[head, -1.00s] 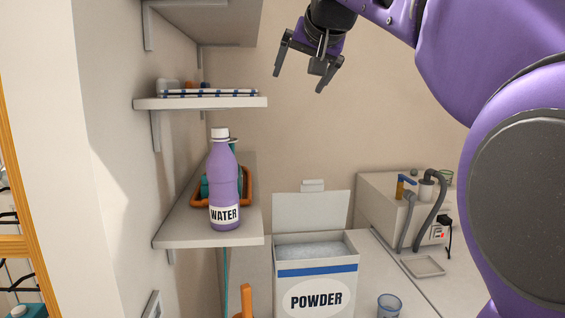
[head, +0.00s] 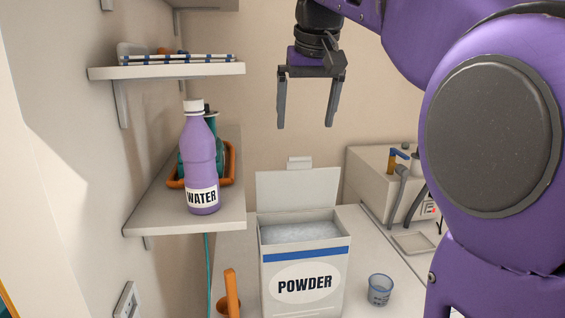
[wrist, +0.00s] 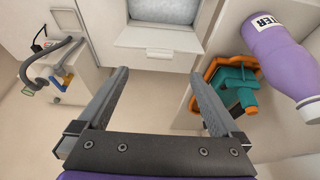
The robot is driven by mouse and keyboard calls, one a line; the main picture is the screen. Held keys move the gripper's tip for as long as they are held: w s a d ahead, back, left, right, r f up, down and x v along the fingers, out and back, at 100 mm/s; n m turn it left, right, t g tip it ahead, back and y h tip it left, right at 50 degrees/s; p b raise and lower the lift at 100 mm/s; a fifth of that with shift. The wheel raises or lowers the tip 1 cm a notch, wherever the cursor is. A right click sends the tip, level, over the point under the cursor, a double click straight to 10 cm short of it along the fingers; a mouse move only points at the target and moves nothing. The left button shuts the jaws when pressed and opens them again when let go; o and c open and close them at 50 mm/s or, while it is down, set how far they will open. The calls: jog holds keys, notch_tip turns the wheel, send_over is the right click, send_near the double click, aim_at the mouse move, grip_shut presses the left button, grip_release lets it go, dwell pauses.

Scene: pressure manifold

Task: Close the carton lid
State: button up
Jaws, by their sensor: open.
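The carton (head: 304,283) is a white box labelled POWDER with a blue stripe, standing on the counter and filled with pale powder. Its lid (head: 298,189) stands open and upright at the back edge, with a small tab (head: 299,162) on top. In the wrist view the lid (wrist: 155,39) shows beyond my fingers, with the powder (wrist: 163,10) at the top edge. My gripper (head: 305,126) is open and empty, pointing down above the lid and apart from it. Its two fingers also show in the wrist view (wrist: 158,85).
A purple WATER bottle (head: 201,165) stands on the left shelf (head: 170,222) before an orange tray (head: 233,163) with a teal item. Another shelf (head: 170,71) is above. A blue cup (head: 380,290) stands right of the carton. A box with hoses (head: 370,177) is behind right.

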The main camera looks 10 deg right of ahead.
aim_at(300, 157)
jog(key=b+x, duration=0.2)
jog(key=x, duration=0.8)
jog(key=shift+w+f, duration=0.2)
grip_shut()
